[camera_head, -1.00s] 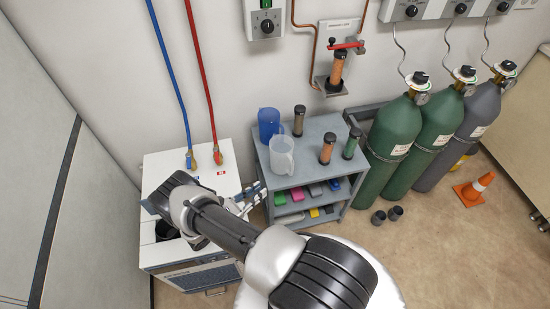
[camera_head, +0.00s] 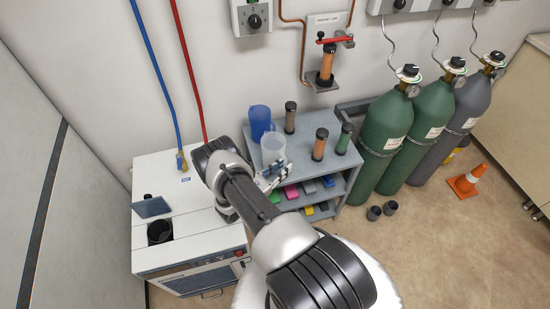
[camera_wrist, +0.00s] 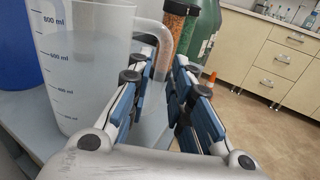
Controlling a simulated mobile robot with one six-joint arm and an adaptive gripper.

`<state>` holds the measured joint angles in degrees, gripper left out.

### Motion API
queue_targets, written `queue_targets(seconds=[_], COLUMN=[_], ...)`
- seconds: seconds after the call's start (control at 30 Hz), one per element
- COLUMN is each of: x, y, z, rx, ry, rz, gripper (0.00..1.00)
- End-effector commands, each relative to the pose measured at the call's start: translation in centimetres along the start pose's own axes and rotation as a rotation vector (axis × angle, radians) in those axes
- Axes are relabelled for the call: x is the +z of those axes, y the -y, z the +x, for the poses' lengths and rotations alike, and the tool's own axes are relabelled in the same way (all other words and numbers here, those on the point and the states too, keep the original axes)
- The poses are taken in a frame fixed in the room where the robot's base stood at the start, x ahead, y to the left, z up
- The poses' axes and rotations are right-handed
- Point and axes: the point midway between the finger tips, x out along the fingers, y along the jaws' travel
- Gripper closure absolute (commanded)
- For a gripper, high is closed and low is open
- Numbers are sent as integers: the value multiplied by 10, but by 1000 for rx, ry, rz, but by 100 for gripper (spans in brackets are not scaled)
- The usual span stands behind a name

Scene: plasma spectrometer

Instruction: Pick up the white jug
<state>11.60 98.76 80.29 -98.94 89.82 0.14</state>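The translucent white jug (camera_head: 273,148) stands upright on the top shelf of a grey cart. In the wrist view the jug (camera_wrist: 85,60) fills the left side, with blue ml marks facing me and its handle (camera_wrist: 153,40) pointing right. My gripper (camera_wrist: 162,80) is open, its two blue-padded fingers apart. The handle shows just beyond and between the fingertips. The left finger overlaps the jug's right edge in the picture; I cannot tell whether it touches. In the head view my gripper (camera_head: 270,179) is at the front of the jug, partly hidden by my arm.
A blue jug (camera_head: 260,122) stands behind the white jug. Several capped cylinders, such as an orange one (camera_head: 320,144), stand to its right. Green gas bottles (camera_head: 386,140) are right of the cart (camera_head: 349,162). A white instrument (camera_head: 185,235) stands on the left.

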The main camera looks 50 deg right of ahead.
Motion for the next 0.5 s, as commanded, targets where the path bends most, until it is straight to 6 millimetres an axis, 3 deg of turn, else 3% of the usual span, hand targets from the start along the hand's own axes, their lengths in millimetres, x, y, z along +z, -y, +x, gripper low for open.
queue_targets(seconds=[0.13,0.37,0.5], x=[0,1,1], y=[0,-1,-1], z=[15,17,17], rx=[0,1,1], ry=[0,0,0], rz=[1,1,1], gripper=[81,81,88])
